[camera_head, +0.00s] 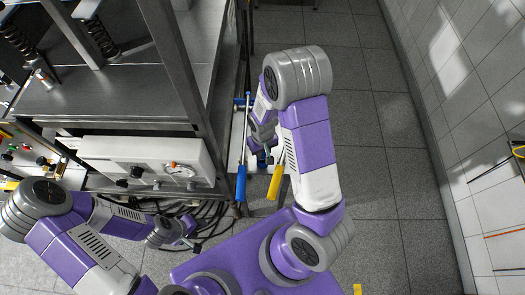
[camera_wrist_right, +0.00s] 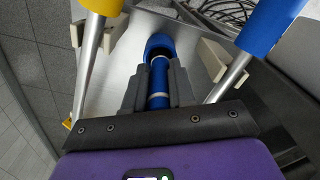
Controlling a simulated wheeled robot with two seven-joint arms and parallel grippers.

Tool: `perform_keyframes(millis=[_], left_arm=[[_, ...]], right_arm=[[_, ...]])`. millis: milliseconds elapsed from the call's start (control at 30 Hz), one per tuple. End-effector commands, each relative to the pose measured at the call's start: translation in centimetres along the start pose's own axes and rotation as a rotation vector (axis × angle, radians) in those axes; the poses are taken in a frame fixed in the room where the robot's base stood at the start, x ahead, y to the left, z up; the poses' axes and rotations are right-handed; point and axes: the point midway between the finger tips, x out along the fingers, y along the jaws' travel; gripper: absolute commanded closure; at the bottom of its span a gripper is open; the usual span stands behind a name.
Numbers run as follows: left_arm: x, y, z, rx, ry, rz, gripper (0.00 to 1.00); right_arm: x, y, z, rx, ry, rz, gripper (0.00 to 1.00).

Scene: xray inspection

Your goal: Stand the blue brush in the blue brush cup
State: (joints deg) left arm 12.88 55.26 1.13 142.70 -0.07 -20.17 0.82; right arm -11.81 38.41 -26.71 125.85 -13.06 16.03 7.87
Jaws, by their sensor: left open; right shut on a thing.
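In the right wrist view, my right gripper (camera_wrist_right: 158,92) is shut on a blue cylindrical shaft with pale bands, which I take to be the blue brush (camera_wrist_right: 159,82). Its far end lies within or in front of a rounded blue rim, likely the blue brush cup (camera_wrist_right: 160,41). I cannot tell how deep it sits or whether they touch. In the head view, my right gripper (camera_head: 262,150) is low beside the bench, mostly hidden by its own arm. My left gripper (camera_head: 190,238) is at lower left, empty, above black cables and away from the brush.
A blue-handled rod (camera_head: 241,184) and a yellow-handled rod (camera_head: 275,182) stand close on either side of my right gripper. Beige blocks (camera_wrist_right: 213,60) flank the blue rim on a pale surface. A metal bench with a white control box (camera_head: 140,160) is left.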

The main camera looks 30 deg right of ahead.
Motion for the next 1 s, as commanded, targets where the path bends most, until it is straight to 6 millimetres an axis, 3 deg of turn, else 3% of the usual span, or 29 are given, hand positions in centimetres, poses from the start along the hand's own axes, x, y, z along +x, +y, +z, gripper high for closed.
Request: perform_keyframes(millis=[100, 133, 267, 633, 1000], left_arm=[[0.0, 0.0, 0.0, 0.000, 0.000, 0.000, 0.57], [0.0, 0.0, 0.0, 0.000, 0.000, 0.000, 0.57], [0.0, 0.0, 0.0, 0.000, 0.000, 0.000, 0.57], [0.3, -0.1, 0.0, 0.000, 0.000, 0.000, 0.57], [0.4, -0.2, 0.0, 0.000, 0.000, 0.000, 0.57]], right_arm=[[-0.1, 0.0, -0.2, 0.000, 0.005, 0.000, 1.00], [-0.1, 0.0, -0.1, 0.000, 0.005, 0.000, 0.71], [-0.1, 0.0, -0.1, 0.000, 0.004, 0.000, 0.51], [0.5, 0.0, -0.1, 0.000, 0.002, 0.000, 0.51], [-5.0, 0.4, 0.1, -0.001, 0.006, -0.002, 0.51]])
